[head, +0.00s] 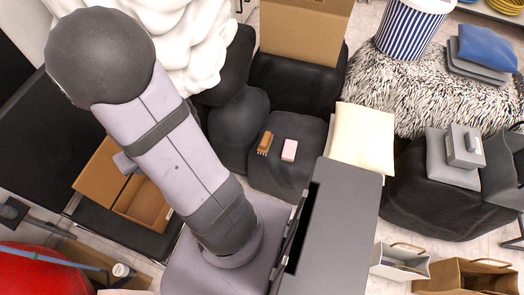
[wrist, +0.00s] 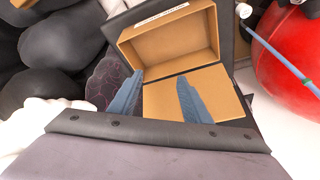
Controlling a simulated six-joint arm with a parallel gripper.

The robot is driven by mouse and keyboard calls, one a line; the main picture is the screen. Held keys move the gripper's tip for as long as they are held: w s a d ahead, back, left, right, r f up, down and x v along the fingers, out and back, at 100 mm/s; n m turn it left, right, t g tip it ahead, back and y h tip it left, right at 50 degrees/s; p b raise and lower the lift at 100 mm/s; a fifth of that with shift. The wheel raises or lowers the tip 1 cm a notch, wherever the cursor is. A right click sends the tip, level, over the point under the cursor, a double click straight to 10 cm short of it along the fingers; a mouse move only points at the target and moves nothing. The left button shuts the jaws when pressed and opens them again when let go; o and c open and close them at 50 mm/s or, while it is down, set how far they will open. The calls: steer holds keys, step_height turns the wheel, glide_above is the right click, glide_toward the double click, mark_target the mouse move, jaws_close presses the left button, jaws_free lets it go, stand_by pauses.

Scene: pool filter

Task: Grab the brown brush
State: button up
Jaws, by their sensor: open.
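The brown brush (head: 265,143) lies on a black covered seat in the head view, just left of a pink block (head: 289,150). The brush is not visible in the wrist view. My gripper (wrist: 160,77) is open in the wrist view, with two blue-grey fingers apart and nothing between them. It points toward an open cardboard box (wrist: 209,38), well away from the brush. In the head view my arm covers most of the gripper, and that box (head: 98,165) shows to the left of the arm.
The black seat (head: 285,178) has bare room around the brush and block. A grey cabinet (head: 340,230) stands to its right front, with a cream cushion (head: 362,138) behind. Dark rounded bags (head: 238,128) lie left of the seat. A red ball (wrist: 290,60) is beside the box.

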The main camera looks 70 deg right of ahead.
steer(key=s+d+f+m+h+b, duration=0.1)
steer(key=d+f+m+h+b, duration=0.25)
steer(key=d+f+b, duration=0.65)
steer(key=m+g+h+b, duration=0.4)
steer(key=m+h+b, duration=0.4)
steer(key=b, duration=0.5)
glide_toward(264, 141)
steer(key=d+f, duration=0.2)
steer(key=d, duration=0.1)
steer(key=shift+f, duration=0.2)
steer(key=shift+s, duration=0.4)
steer(key=shift+w+r+b+x, duration=0.1)
steer(key=shift+r+b+x, duration=0.05)
steer(key=shift+x, duration=1.05)
steer(key=shift+w+r+b+x, duration=0.1)
steer(key=shift+b+x, duration=0.1)
steer(key=shift+x, duration=1.05)
steer(key=shift+w+r+b+x, duration=0.1)
steer(key=shift+r+b+x, duration=0.05)
steer(key=shift+x, duration=1.05)
steer(key=shift+d, duration=0.2)
steer(key=shift+c, duration=0.6)
jaws_close()
